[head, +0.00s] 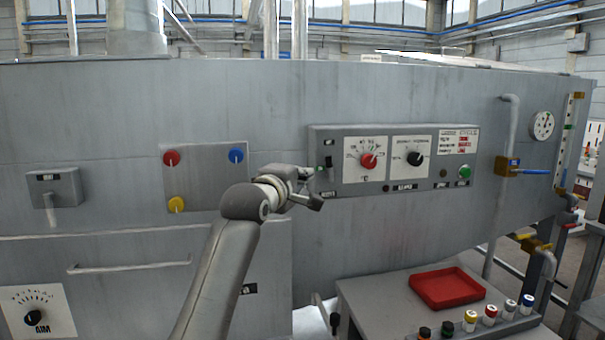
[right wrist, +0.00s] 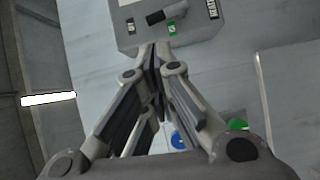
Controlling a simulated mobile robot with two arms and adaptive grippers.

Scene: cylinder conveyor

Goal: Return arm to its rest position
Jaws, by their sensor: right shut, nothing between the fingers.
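My right arm rises from the lower middle of the head view. Its gripper (head: 316,186) is at the left end of the grey control panel (head: 400,195), by the black switch (head: 328,161). In the right wrist view, the gripper (right wrist: 155,52) has its fingertips together with nothing between them. The tips are near the panel's edge (right wrist: 128,38), with the black switch (right wrist: 155,17) and a small green mark beyond them. I cannot tell whether the tips touch the panel. My left gripper is not in view.
A red tray (head: 447,303) and several coloured-top cylinders sit on the bench (head: 385,300) at lower right. Pipes with a blue-handled valve (head: 522,170) stand at right.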

